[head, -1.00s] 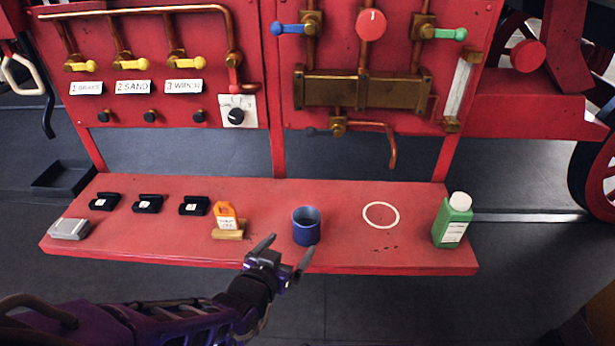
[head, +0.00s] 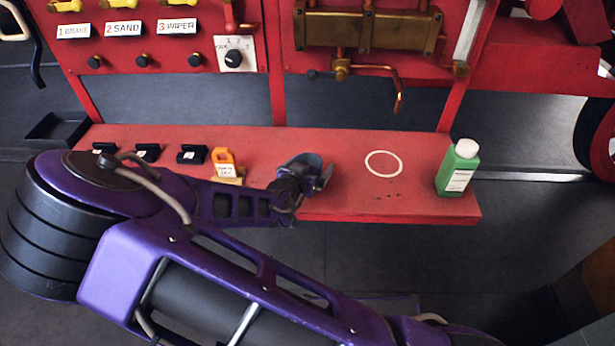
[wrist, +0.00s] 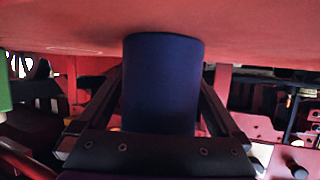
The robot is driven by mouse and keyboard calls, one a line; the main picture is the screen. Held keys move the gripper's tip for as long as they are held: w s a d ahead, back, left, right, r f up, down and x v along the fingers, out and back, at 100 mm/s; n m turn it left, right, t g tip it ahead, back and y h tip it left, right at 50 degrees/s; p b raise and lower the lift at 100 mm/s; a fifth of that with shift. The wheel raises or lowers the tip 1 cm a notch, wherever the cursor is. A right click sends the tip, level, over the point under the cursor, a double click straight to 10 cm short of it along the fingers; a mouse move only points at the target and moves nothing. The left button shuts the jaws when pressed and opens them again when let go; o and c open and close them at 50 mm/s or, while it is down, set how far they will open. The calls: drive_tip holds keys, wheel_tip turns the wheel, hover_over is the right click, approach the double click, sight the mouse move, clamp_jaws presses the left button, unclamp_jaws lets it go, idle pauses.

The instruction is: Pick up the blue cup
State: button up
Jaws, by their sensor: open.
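The blue cup (wrist: 162,80) stands upright on the red shelf (head: 340,207); the wrist view shows it upside down. My gripper (wrist: 162,92) is open, with one finger on each side of the cup. I cannot tell whether the fingers touch it. In the head view my gripper (head: 318,174) is at the cup's place and hides most of it. Only a bit of blue rim (head: 308,157) shows behind it.
An orange-tagged block (head: 226,166) and black holders (head: 191,154) stand left of the cup. A white ring mark (head: 383,164) and a green bottle (head: 458,168) are to the right. A brass pipe (head: 385,73) hangs behind. The shelf between cup and bottle is clear.

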drive_tip(key=shift+w, duration=0.1)
drive_tip(key=shift+c, duration=0.2)
drive_tip(key=c, duration=1.2)
drive_tip(key=shift+r, duration=0.1)
